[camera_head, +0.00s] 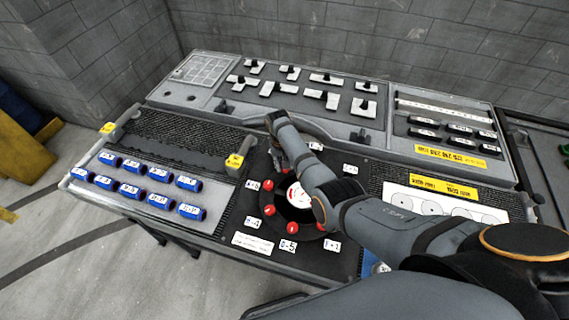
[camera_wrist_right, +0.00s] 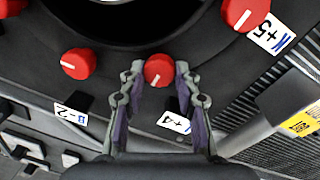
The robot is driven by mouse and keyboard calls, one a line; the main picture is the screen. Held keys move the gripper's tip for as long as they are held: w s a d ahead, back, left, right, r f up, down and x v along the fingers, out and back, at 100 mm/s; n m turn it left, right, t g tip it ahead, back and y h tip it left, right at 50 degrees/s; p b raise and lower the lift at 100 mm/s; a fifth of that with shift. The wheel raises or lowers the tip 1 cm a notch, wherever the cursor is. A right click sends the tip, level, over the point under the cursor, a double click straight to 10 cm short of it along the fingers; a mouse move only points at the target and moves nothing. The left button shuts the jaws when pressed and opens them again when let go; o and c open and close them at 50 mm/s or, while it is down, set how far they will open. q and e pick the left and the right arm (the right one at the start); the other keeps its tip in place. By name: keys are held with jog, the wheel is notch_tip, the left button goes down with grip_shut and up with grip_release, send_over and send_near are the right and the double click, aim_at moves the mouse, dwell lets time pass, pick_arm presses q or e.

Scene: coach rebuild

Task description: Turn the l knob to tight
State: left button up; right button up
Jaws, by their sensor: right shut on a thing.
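A red round knob (camera_wrist_right: 158,71) with a white pointer line sits between the two fingertips of my right gripper (camera_wrist_right: 160,75), which is shut on it. Its white label (camera_wrist_right: 173,122), ending in "+4", is partly covered by the right finger. In the head view my right arm reaches across the panel to the far side of a round dial (camera_head: 298,195), and the arm hides much of the gripper and this knob there. My left gripper is not in view.
Other red knobs ring the dial, one at the left (camera_wrist_right: 78,63) and one at the upper right (camera_wrist_right: 245,14) in the wrist view. A yellow-tagged handle (camera_head: 235,160) stands left of the dial. Several blue cylinders (camera_head: 190,211) lie in rows on the left tray.

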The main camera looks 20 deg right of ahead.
jog(key=m, duration=0.4)
jog(key=shift+w+r+m, duration=0.1)
jog(key=shift+m, duration=0.2)
jog(key=shift+d+m+g, duration=0.15)
jog(key=shift+m+g, duration=0.15)
jog(key=shift+m, duration=1.6)
jog(key=o, duration=1.1)
jog(key=shift+o, duration=0.2)
notch_tip(320, 180, up, 12)
jog(key=shift+w+a, duration=0.3)
jog(key=shift+w, duration=0.05)
